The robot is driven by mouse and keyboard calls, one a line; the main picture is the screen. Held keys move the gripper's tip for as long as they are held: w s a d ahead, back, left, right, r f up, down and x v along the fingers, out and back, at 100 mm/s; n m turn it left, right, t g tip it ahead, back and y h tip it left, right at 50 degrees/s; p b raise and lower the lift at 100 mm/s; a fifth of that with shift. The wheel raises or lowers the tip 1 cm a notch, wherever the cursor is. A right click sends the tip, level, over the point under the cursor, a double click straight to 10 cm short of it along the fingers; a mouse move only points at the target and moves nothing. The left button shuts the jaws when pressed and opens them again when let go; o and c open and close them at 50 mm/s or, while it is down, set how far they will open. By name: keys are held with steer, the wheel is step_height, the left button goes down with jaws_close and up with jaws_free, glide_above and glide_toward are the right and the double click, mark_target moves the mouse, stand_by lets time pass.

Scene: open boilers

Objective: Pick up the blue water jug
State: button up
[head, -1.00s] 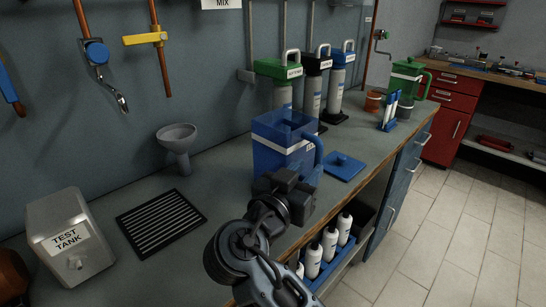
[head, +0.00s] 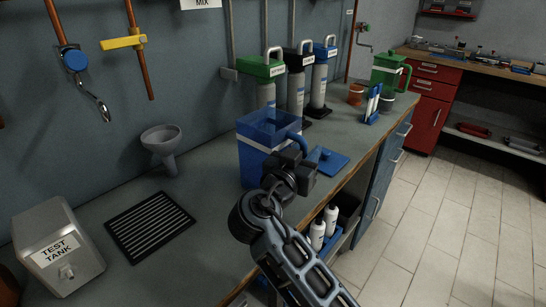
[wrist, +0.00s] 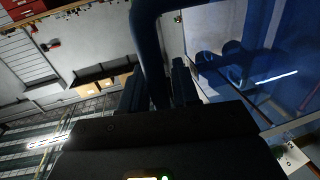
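The blue water jug (head: 258,165), translucent with a white stripe, stands upright on the grey worktop (head: 215,190). Its curved blue handle (head: 299,145) faces right, and my gripper hides its lower part in the head view. My gripper (head: 300,168) is at the jug's right side by the handle. In the wrist view the dark blue handle (wrist: 150,50) comes down between the two fingers of my gripper (wrist: 159,95), and the jug's wall (wrist: 240,60) is on the right. The fingers look open around the handle; firm contact cannot be made out.
A flat blue lid (head: 328,162) lies right of the jug. Tall canisters (head: 297,85) stand behind it, with a green jug (head: 390,75) farther back. A funnel (head: 162,142), a black grate (head: 150,226) and the test tank (head: 60,248) are left. White bottles (head: 318,235) sit below the worktop.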

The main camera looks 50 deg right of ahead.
jaws_close()
steer(key=shift+r, duration=0.15)
